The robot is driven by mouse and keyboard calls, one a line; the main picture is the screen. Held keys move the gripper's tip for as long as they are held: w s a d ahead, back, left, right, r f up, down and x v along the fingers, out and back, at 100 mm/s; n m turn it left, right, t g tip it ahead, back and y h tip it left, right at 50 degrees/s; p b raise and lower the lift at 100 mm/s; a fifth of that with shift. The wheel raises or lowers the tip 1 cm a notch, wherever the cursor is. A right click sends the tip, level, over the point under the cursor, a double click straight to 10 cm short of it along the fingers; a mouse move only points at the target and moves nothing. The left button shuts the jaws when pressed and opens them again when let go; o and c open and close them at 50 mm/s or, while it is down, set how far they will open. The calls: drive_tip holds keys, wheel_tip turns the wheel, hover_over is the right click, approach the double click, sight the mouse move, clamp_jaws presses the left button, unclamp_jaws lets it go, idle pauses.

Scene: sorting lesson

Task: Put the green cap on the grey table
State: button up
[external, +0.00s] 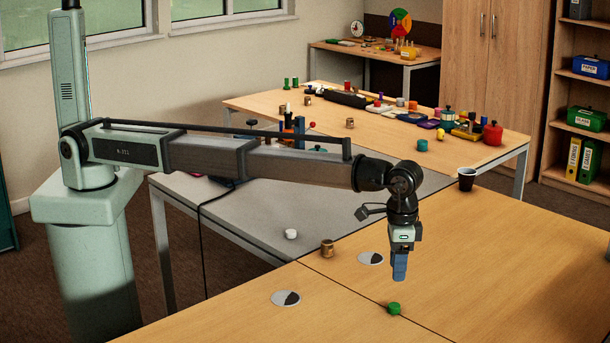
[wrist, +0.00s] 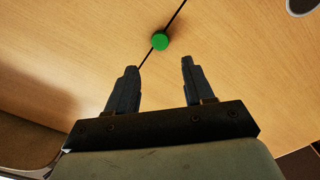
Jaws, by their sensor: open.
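The green cap (external: 393,308) is a small round piece lying on the wooden table, at the seam between two table tops. In the wrist view the green cap (wrist: 160,41) lies beyond the fingertips, a little left of the middle between them. My gripper (external: 399,278) points down above the wooden table, close to the cap and higher than it. In the wrist view my gripper (wrist: 158,66) has its two fingers apart with nothing between them. The grey table (external: 258,224) stands behind the wooden table, partly hidden by my arm.
On the grey table is a white round piece (external: 291,234). A brass-coloured cup (external: 327,248) stands near the table joint. Two black-and-white discs (external: 285,298) lie on the wooden table. A dark cup (external: 466,179) stands at its back corner. A crowded table (external: 480,155) is farther back.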

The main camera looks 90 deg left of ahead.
sight(395, 305)
drive_tip(key=shift+r, duration=0.85)
drive_tip(key=shift+o, duration=0.8)
drive_tip(key=shift+r, duration=0.25)
drive_tip(key=s+d+t+y, duration=0.1)
drive_tip(key=s+d, duration=0.6)
drive_tip(key=w+a+f+n+t, duration=0.1)
drive_tip(key=w+a+f+n, duration=0.1)
drive_tip(key=f, duration=0.2)
drive_tip(key=w+a+f+n+t+y, duration=0.1)
drive_tip(key=w+a+f+n, duration=0.1)
drive_tip(key=f, duration=0.2)
drive_tip(key=w+a+f+n, duration=0.2)
drive_tip(key=f+n, duration=0.1)
drive_tip(key=f, duration=0.1)
drive_tip(key=shift+w+a+f+t+y, duration=0.1)
drive_tip(key=shift+w+a+t+y, duration=0.2)
drive_tip(key=shift+a+t+y, duration=0.1)
clamp_jaws()
